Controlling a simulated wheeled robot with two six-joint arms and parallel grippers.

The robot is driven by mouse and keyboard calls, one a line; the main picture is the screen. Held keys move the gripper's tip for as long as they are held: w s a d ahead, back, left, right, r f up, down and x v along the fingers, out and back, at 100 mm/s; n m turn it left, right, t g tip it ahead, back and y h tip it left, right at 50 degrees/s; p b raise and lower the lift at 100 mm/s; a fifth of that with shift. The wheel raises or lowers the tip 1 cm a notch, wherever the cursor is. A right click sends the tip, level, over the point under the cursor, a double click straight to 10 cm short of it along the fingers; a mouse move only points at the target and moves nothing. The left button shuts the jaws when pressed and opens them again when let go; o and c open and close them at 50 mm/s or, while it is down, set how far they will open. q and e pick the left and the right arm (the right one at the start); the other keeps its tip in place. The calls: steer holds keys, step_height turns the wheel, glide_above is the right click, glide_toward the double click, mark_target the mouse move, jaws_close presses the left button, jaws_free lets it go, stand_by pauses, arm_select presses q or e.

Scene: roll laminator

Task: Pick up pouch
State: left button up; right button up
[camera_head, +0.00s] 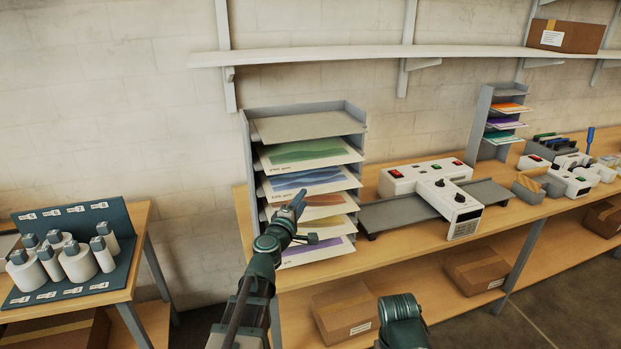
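A grey tiered rack (357,128) stands on the wooden bench and holds several pouches, one per tier. From top down they are a green pouch (308,152), a blue pouch (300,180), an orange-red pouch (322,200), a yellow pouch (328,225) and a purple pouch (325,252). Their front parts stick out of the tiers. My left gripper (298,203) is in front of the rack and overlaps the orange-red and yellow pouches in the picture. Its fingers point up and right; their gap and any contact are unclear. My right gripper is out of view.
A white laminator (425,175) with a grey feed tray stands right of the rack. A second rack (482,125) and small devices are farther right. A wall shelf (330,53) runs above. Cardboard boxes (345,312) sit on the lower shelf. A side table (140,225) holds rolls at left.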

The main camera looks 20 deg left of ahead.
mark_target(308, 194)
arm_select(q)
steer(key=shift+w+d+f, duration=0.1)
steer(key=shift+w, duration=1.25)
steer(key=shift+w+d+f, duration=0.1)
steer(key=shift+w, duration=1.25)
steer(key=shift+s, duration=0.15)
jaws_close()
